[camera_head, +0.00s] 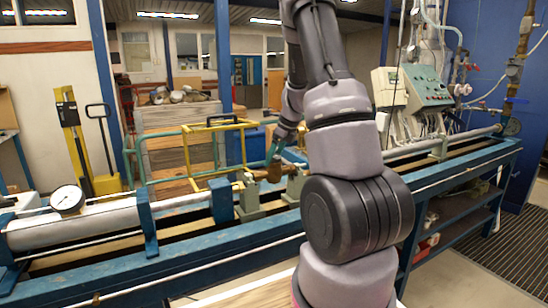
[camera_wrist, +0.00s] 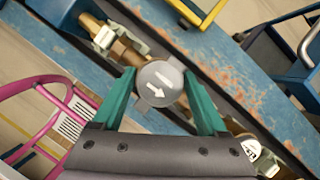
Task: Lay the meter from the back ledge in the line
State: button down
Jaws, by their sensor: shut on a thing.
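The meter shows in the wrist view as a round grey face with white arrows (camera_wrist: 158,86). My gripper (camera_wrist: 160,78), with green fingers, is shut on it, one finger on each side. In the head view my gripper (camera_head: 275,156) points down over the bench, and the brownish meter body (camera_head: 273,171) is below it, between two grey-green supports (camera_head: 248,198). Brass line fittings (camera_wrist: 122,45) lie up and left of the meter in the wrist view. Another round fitting (camera_wrist: 250,147) lies down and right. Whether the meter touches the supports I cannot tell.
The blue bench (camera_head: 180,262) runs across the picture, with a large pipe and a dial gauge (camera_head: 67,200) at left. A yellow frame (camera_head: 215,150) stands behind the line. A control box (camera_head: 425,88) is at back right. A pink frame (camera_wrist: 40,100) shows in the wrist view.

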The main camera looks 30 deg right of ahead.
aim_at(274, 165)
jog(key=shift+f, duration=1.25)
jog(key=shift+f, duration=0.3)
dwell(0.4)
grip_release()
jog(key=shift+r, duration=4.45)
